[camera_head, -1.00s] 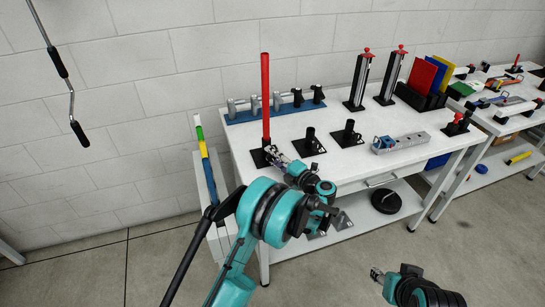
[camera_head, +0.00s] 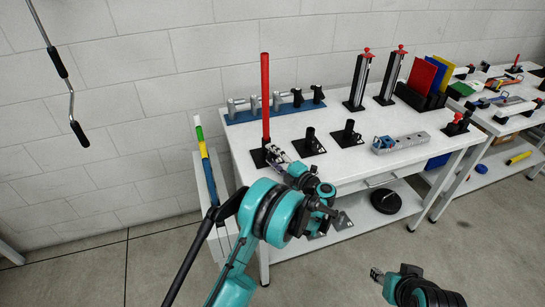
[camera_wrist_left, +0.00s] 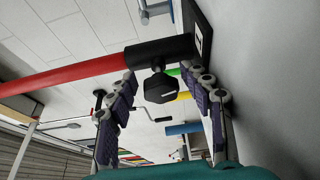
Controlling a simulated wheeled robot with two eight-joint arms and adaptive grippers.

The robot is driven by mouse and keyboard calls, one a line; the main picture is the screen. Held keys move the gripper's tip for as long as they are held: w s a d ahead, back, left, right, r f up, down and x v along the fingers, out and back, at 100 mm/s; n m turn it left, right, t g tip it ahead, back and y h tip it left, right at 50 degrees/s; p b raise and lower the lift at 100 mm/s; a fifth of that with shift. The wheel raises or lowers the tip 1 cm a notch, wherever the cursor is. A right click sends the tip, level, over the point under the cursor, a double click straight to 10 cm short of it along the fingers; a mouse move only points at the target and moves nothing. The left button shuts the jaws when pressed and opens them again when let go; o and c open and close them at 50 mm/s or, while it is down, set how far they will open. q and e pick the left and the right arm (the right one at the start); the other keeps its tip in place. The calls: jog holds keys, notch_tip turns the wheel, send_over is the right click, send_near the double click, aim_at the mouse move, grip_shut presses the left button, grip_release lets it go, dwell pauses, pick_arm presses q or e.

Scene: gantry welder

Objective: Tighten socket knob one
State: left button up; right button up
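A red pole (camera_head: 265,90) stands upright in a black socket at the table's left front corner. In the left wrist view the red pole (camera_wrist_left: 70,74) enters the black socket (camera_wrist_left: 160,50), and a dark faceted knob (camera_wrist_left: 160,88) sticks out of the socket's side. My left gripper (camera_head: 273,153) is beside this socket. In the wrist view its fingers (camera_wrist_left: 165,95) are spread on either side of the knob, with visible gaps, and hold nothing. My right gripper (camera_head: 377,275) is low at the front, away from the table; its finger opening is too small to judge.
Two empty black sockets (camera_head: 310,141) (camera_head: 349,133) stand to the right on the white table (camera_head: 240,150). A blue rack (camera_head: 270,113) with grey and black cylinders lies behind. A grey perforated block (camera_head: 402,142) and two tall black stands (camera_head: 359,80) (camera_head: 391,76) are farther right.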

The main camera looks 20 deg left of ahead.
pick_arm(q)
jog(key=v, duration=0.8)
jog(key=shift+d, duration=0.1)
dwell(0.4)
